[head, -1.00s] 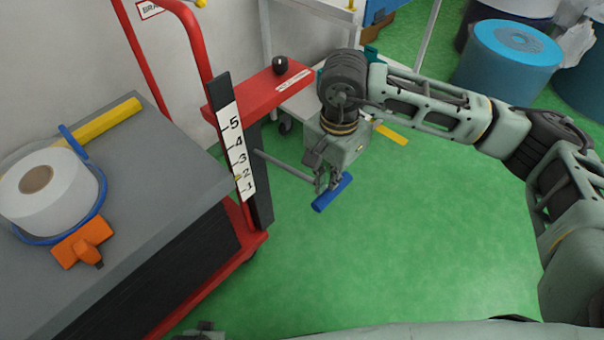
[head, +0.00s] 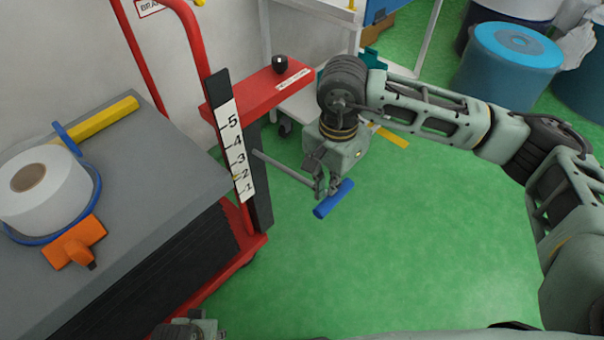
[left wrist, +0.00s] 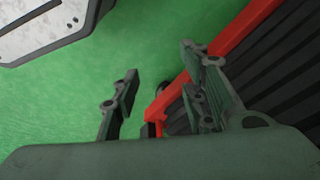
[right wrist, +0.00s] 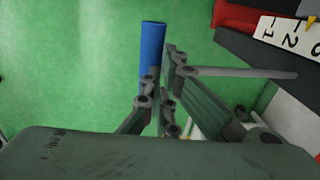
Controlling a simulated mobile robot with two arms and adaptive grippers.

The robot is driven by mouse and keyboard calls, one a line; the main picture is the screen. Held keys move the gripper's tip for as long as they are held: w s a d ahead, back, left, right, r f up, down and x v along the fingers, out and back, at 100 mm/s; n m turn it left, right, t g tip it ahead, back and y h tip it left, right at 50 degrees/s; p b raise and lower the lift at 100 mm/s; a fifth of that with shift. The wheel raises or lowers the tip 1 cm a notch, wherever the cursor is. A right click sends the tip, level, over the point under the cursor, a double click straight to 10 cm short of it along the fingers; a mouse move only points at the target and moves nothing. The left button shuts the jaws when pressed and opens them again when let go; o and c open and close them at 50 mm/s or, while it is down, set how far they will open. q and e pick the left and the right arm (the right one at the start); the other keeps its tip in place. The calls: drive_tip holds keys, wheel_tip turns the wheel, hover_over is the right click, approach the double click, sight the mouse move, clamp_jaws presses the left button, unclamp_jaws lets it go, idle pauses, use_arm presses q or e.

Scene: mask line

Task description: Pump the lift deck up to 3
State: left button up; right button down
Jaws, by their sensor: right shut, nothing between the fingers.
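The grey lift deck (head: 165,205) is at the left, with a white roll (head: 40,190) on it. A scale strip (head: 237,150) numbered 1 to 5 stands at its right end. A small yellow pointer (head: 235,178) sits close to the 2. A grey pump lever (head: 285,168) with a blue grip (head: 333,200) sticks out from the red frame. My right gripper (head: 328,186) is shut and empty at the lever's end, beside the blue grip (right wrist: 153,50); contact is unclear. My left gripper (left wrist: 160,75) is open and empty near the cart's lower side.
An orange tape dispenser (head: 76,243) and a yellow bar (head: 105,118) lie on the deck. A red shelf (head: 262,88) with a black knob (head: 281,64) is behind the scale. Blue drums (head: 505,65) stand at the back right. The green floor (head: 420,240) is clear in front.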

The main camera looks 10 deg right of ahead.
sight(328, 196)
drive_tip(key=shift+f+b, duration=0.3)
drive_tip(key=shift+f, duration=0.15)
drive_tip(key=shift+f+b, duration=0.7)
drive_tip(key=shift+w+f+b, duration=0.1)
drive_tip(key=shift+f+b, duration=0.45)
drive_tip(key=shift+f, duration=0.05)
use_arm(q)
drive_tip(key=shift+r+t, duration=0.5)
drive_tip(key=shift+r, duration=6.5)
use_arm(e)
drive_tip(key=shift+f+b, duration=0.7)
drive_tip(key=shift+f, duration=0.05)
wheel_tip(328, 196, down, 2)
drive_tip(key=shift+a+f+b, duration=0.1)
drive_tip(key=shift+f+b, duration=0.1)
drive_tip(key=shift+b, duration=0.9)
drive_tip(key=shift+w+r, duration=0.1)
use_arm(q)
drive_tip(key=w+d+r+t+h+b, duration=0.1)
drive_tip(key=w+d+r+t, duration=0.2)
drive_tip(key=w+r+t, duration=0.2)
drive_tip(key=w+d+r+t+h+b, duration=0.2)
drive_tip(key=w+r+t, duration=0.4)
drive_tip(key=w, duration=0.5)
drive_tip(key=shift+w+d+r+m+b, duration=0.2)
drive_tip(key=shift+d+r+m+b, duration=0.1)
drive_tip(key=shift+d+r, duration=0.15)
use_arm(e)
drive_tip(key=shift+w+a+f, duration=0.1)
drive_tip(key=shift+f, duration=1.95)
